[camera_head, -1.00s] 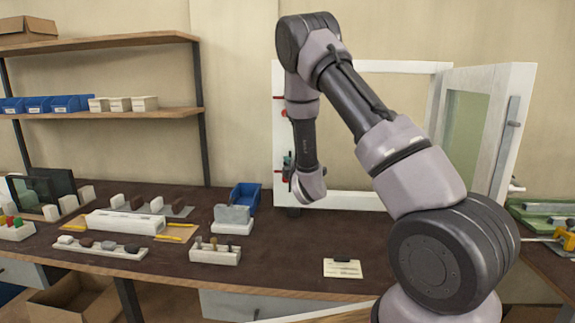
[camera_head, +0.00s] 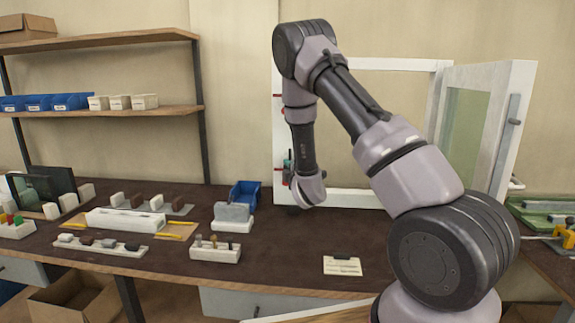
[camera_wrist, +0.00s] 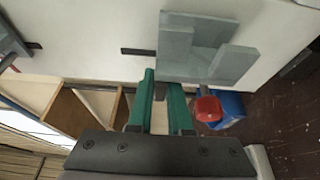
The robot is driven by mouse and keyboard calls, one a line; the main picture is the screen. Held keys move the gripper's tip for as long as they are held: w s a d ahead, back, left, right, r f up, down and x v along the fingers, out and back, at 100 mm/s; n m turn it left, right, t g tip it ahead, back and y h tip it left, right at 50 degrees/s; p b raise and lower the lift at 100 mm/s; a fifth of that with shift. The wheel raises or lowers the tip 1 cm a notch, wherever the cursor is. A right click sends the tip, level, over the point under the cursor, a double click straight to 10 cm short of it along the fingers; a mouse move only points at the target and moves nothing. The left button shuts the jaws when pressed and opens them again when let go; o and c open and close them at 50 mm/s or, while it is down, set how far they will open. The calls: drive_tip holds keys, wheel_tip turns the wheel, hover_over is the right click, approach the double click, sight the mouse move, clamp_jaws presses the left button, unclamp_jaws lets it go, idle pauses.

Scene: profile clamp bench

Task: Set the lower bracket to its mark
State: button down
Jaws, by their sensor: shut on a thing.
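The lower bracket (camera_wrist: 184,50) is a grey angled block against the white frame face in the wrist view, with a red knob (camera_wrist: 207,108) beside it. My gripper (camera_wrist: 161,88) has green fingers close to the bracket's near edge and is shut on it; the exact contact is partly hidden by the fingers. A short dark mark (camera_wrist: 138,51) lies on the white face just left of the bracket. A second dark mark (camera_wrist: 33,45) is farther left. In the head view my gripper (camera_head: 288,163) is at the lower left post of the white frame (camera_head: 350,196), partly covered by my wrist.
Two red parts (camera_head: 278,96) are higher on the same post. A hinged glazed door (camera_head: 501,130) stands open at right. A blue bin (camera_head: 245,194) sits left of my wrist. Block racks fill the left bench; a paper card (camera_head: 342,266) lies in front, with clear bench around it.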

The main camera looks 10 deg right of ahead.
drive_tip(key=c, duration=0.8)
unclamp_jaws()
drive_tip(key=shift+c, duration=0.2)
drive_tip(key=s, duration=1)
drive_tip(key=shift+s+d, duration=0.4)
